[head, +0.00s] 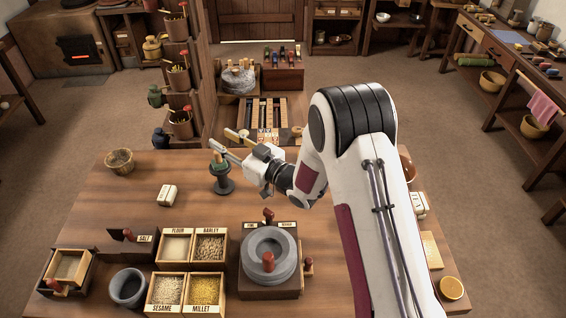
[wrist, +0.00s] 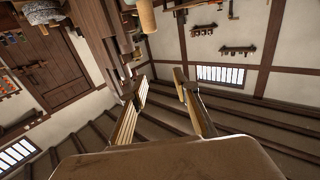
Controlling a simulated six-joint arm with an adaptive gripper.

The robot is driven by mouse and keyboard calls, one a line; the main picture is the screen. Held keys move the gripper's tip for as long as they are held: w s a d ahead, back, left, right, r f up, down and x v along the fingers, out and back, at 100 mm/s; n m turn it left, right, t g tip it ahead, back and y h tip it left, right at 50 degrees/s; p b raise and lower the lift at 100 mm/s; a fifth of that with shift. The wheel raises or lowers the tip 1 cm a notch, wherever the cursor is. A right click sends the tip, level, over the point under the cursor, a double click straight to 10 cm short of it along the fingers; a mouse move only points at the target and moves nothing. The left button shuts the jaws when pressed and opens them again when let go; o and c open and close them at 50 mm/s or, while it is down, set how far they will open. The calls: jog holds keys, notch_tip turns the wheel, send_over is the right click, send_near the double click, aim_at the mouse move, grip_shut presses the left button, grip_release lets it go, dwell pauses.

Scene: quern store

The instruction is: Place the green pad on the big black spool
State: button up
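The big black spool (head: 223,184) stands upright on the wooden table, left of my arm. The green pad (head: 219,166) is on top of the spool, with a small tan piece showing at its upper side. My gripper (head: 222,139) is above the pad and spool, apart from them, with its fingers pointing left. In the wrist view my gripper (wrist: 160,76) is open, with nothing between the fingers. The pad and spool do not show in the wrist view.
A white block (head: 167,195) lies left of the spool, and a woven basket (head: 120,161) is farther left. A stone quern (head: 268,256) and grain boxes (head: 189,248) stand toward the front. A wooden rack (head: 190,80) rises behind the table's back edge.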

jog(key=w+d+r+m+t+h, duration=0.1)
jog(key=d+r+m+h, duration=0.2)
jog(key=d+r+h, duration=0.6)
jog(key=s+d+r+m+h, duration=0.1)
jog(key=s+d+r, duration=0.25)
jog(key=d, duration=0.35)
jog(key=s+d+r+m+h, duration=0.2)
jog(key=s+d+r, duration=0.1)
jog(key=s+d, duration=0.3)
jog(key=s+d+m+g+h, duration=0.1)
jog(key=s+d+m+g, duration=0.1)
jog(key=s, duration=1.4)
jog(key=s+d+f+m+g, duration=0.1)
jog(key=s+d+g, duration=0.4)
jog(key=s, duration=1.1)
jog(key=shift+s+d+f+m+h, duration=0.25)
jog(key=shift+d+m+h, duration=0.2)
jog(key=shift+d, duration=0.2)
